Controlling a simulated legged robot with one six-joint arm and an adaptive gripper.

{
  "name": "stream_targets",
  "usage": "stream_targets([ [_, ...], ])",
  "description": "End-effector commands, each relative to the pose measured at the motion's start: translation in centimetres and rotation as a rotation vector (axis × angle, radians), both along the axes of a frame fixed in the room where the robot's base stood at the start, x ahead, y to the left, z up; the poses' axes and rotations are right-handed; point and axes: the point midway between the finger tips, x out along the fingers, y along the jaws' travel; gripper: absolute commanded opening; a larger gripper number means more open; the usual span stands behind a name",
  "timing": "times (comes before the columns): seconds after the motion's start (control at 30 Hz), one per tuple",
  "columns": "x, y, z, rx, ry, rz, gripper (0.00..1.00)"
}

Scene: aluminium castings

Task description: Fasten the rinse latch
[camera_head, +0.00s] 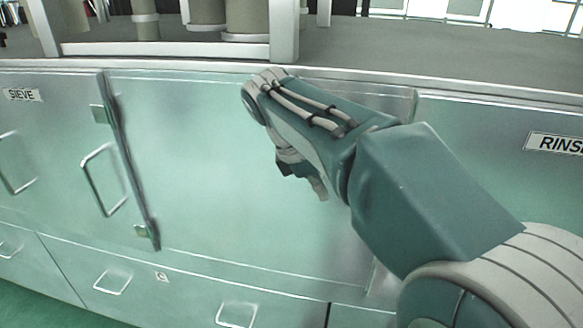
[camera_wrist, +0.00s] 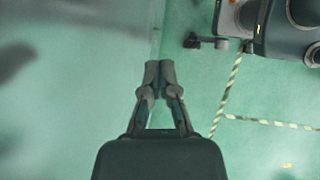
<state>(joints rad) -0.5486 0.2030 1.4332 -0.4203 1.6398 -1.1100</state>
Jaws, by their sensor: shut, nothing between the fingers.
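The RINSE label (camera_head: 556,143) is on a green cabinet front at the right edge of the head view, and its end is cut off. No rinse latch can be made out; my arm covers part of the cabinet front beside the label. My gripper (camera_head: 320,188) is partly hidden under my wrist, in front of the wide middle green panel (camera_head: 210,170). In the wrist view my gripper (camera_wrist: 160,68) is shut, its two grey fingertips together with nothing between them. I cannot tell whether it touches the panel.
A SIEVE label (camera_head: 22,95) marks the left cabinet, with a bar handle (camera_head: 103,180). Drawers with handles (camera_head: 236,315) run below. A grey worktop (camera_head: 400,45) lies above. The wrist view shows green floor with striped tape (camera_wrist: 228,88) and part of my body at upper right.

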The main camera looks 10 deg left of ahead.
Motion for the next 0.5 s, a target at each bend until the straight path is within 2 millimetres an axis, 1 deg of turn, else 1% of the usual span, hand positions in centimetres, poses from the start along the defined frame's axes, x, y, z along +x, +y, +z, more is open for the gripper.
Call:
stream_targets([
  [0.03, 0.0, 0.4, 0.7, 0.003, -0.002, -0.001, 0.00],
  [0.2, -0.3, 2.5, 2.8, 0.003, -0.002, -0.001, 0.00],
  [0.33, -0.4, 4.2, 3.8, -0.003, -0.002, -0.002, 0.00],
  [0.5, -0.5, 5.1, 4.4, -0.005, 0.000, -0.002, 0.00],
])
